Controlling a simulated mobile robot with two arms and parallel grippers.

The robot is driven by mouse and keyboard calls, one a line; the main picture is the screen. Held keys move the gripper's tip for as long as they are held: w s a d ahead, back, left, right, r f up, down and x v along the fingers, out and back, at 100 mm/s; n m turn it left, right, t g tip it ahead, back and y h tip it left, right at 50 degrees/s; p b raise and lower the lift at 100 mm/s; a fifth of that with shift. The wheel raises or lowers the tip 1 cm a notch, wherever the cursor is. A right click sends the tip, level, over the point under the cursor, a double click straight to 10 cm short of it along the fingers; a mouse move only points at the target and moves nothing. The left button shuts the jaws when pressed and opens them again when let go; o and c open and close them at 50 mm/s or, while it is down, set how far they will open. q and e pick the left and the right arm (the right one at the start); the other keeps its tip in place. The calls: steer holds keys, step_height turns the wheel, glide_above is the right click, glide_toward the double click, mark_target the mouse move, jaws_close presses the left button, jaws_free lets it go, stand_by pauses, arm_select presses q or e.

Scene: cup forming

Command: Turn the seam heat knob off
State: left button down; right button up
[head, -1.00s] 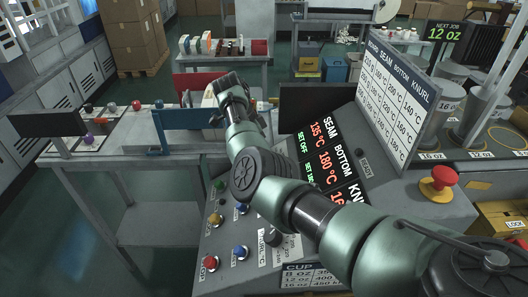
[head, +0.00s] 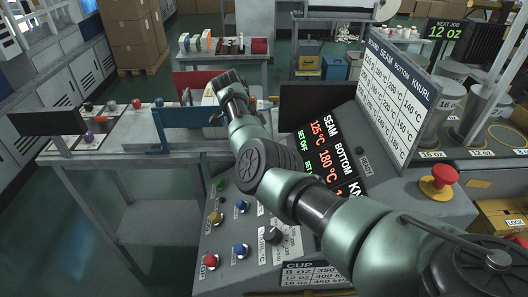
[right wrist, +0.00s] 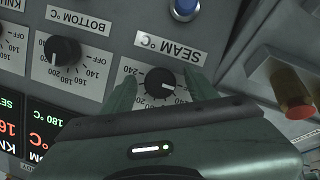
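The seam heat knob (right wrist: 160,83) is black and round, on a white dial plate under an upside-down SEAM °C label (right wrist: 170,48) in the right wrist view. Its white pointer mark faces right in that picture. My right gripper (right wrist: 161,77) is open, with one finger on each side of the knob and a visible gap at both sides. In the head view my right arm (head: 300,195) crosses the console and hides the seam knob. The console display (head: 322,150) shows SET OFF under the seam reading. My left gripper is not in view.
The bottom heat knob (right wrist: 62,51) sits beside the seam dial. A blue button (right wrist: 185,9) is close to the SEAM label. The knurl knob (head: 275,235), a red button (head: 210,261) and a red emergency stop (head: 443,176) are on the console.

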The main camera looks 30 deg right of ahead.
steer(key=shift+w+r, duration=0.15)
steer(key=shift+r, duration=0.1)
steer(key=b+v, duration=0.2)
steer(key=v, duration=0.5)
steer(key=shift+a+r, duration=0.1)
steer(key=shift+a, duration=0.05)
stand_by(0.4)
